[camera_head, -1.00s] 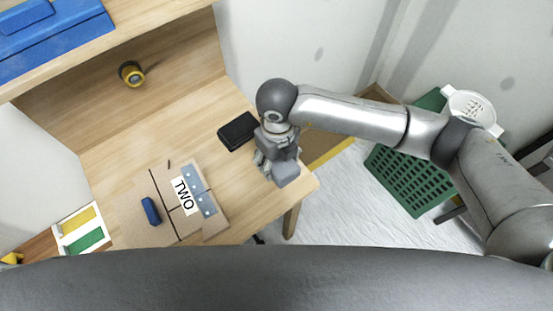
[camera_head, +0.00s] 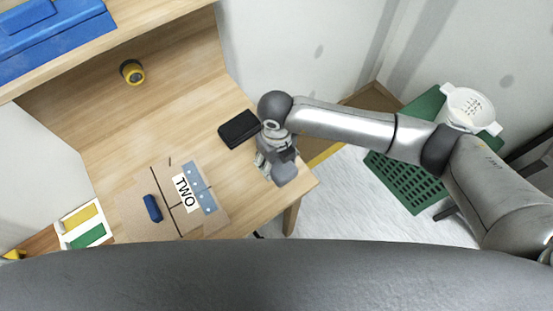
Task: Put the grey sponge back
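My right gripper (camera_head: 274,164) is over the right part of the wooden desk (camera_head: 185,115), near its front right corner. It points down, and its fingertips are small and partly hidden by its own body. A grey block-like shape shows at its lower end; I cannot tell whether this is the grey sponge or part of the gripper. No other clearly grey sponge shows. A black, flat rectangular object (camera_head: 239,129) lies on the desk just left of the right gripper, apart from it. My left gripper is out of view.
A cardboard sheet marked TWO (camera_head: 135,208) lies at the desk's front, with a dark blue object (camera_head: 152,208) on it. A yellow-black round object (camera_head: 132,72) is at the back. A green crate (camera_head: 402,184) and a white colander (camera_head: 467,106) are at right. The desk's middle is clear.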

